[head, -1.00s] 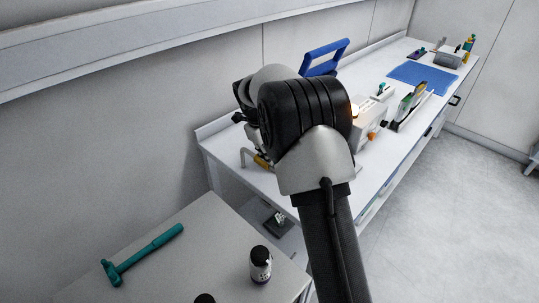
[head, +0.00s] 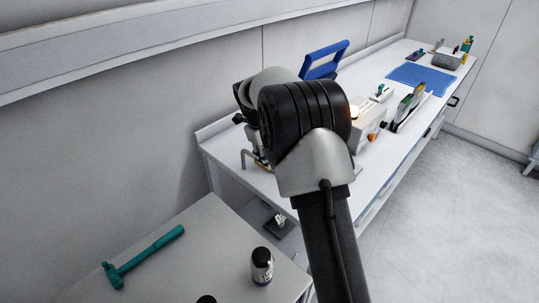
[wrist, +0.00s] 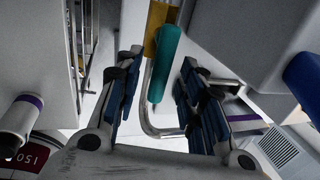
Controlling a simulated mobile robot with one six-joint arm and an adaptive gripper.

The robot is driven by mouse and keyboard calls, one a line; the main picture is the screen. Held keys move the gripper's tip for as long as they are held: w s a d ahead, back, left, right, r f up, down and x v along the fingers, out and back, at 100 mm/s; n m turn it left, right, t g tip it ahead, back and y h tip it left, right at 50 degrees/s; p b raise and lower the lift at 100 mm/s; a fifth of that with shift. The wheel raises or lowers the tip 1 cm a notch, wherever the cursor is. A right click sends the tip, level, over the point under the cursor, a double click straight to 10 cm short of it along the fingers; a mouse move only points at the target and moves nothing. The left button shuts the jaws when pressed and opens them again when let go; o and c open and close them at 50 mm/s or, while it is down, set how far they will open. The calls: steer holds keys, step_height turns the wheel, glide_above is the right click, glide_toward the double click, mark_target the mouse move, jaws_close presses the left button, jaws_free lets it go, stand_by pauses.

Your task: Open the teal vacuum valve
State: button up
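The teal valve handle (wrist: 163,62) is a rounded grip in the middle of the wrist view, with a yellow section (wrist: 160,22) beside its upper end and a bent metal pipe (wrist: 147,118) running behind it. My gripper (wrist: 160,60) is open, with a blue-padded finger on each side of the teal handle. A gap shows at the left finger; the right finger is close, and I cannot tell whether it touches. In the head view my arm hides most of the gripper and the valve; the bent pipe (head: 244,158) shows at the bench's near end.
Floor is clear at right.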

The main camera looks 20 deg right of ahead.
steer(key=v, duration=1.2)
steer(key=s+a+r+n+t, duration=0.1)
steer(key=s+r+n, duration=0.2)
steer(key=s+n, duration=0.25)
steer(key=s+a+r+n+y, duration=0.1)
steer(key=s+a+r+n, duration=0.15)
steer(key=s+n, duration=0.35)
steer(key=s+a+r+n+t, duration=0.1)
steer(key=s+r+n, duration=0.3)
steer(key=s, duration=0.4)
steer(key=s+a+f+n+y, duration=0.1)
steer(key=s+f+n, duration=0.2)
steer(key=s+n, duration=0.4)
steer(key=s+a+f+n+t, duration=0.1)
steer(key=s+f+n, duration=0.3)
steer(key=s+n, duration=0.4)
steer(key=s+a, duration=0.1)
steer(key=s, duration=0.2)
steer(key=shift+s+y, duration=0.3)
steer(key=shift+y, duration=0.1)
